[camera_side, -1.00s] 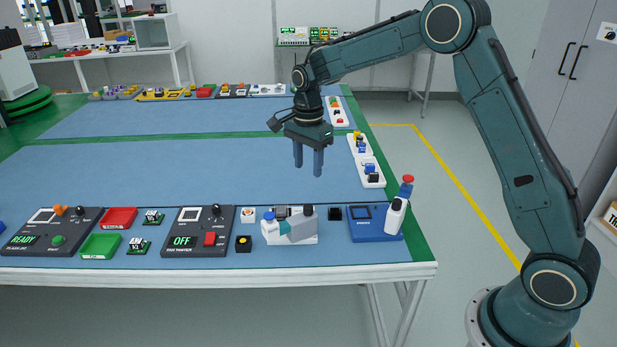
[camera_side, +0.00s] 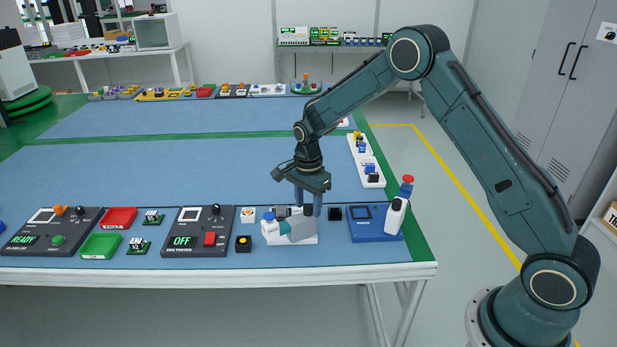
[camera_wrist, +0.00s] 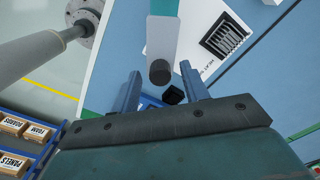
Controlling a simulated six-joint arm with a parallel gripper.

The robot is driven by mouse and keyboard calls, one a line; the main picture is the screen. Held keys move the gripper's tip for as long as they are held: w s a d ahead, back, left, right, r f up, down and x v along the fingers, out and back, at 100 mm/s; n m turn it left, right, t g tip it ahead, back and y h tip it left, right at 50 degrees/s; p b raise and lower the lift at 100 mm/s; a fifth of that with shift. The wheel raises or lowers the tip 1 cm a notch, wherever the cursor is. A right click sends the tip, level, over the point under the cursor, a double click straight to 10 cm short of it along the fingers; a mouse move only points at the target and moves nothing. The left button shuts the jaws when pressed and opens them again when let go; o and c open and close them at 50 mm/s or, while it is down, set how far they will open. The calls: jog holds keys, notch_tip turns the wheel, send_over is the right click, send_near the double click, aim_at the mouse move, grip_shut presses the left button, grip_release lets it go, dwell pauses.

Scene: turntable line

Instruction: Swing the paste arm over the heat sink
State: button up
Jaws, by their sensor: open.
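The paste arm (camera_wrist: 164,40) shows in the wrist view as a teal and white bar ending in a round black knob (camera_wrist: 160,73). The heat sink (camera_wrist: 222,40), with black fins, lies on the white base plate (camera_wrist: 189,32) to the right of the arm, which is not over it. In the side view the paste station's base (camera_side: 307,240) is at the table's front, partly hidden by my fingers. My gripper (camera_side: 308,208) is open and points down at the station; the wrist view also shows my gripper (camera_wrist: 160,72), its fingertips on either side of the knob. Contact cannot be told.
A small black block (camera_side: 335,213) lies between. To the left are a small yellow-topped block (camera_side: 243,244) and the tester panel (camera_side: 197,238).

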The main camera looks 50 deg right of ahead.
jog(key=shift+f, duration=0.1)
jog(key=shift+c, duration=0.5)
grip_shut()
jog(key=shift+m, duration=0.4)
jog(key=m, duration=1)
jog(key=shift+m, duration=0.3)
jog(key=m, duration=0.3)
jog(key=shift+m, duration=0.4)
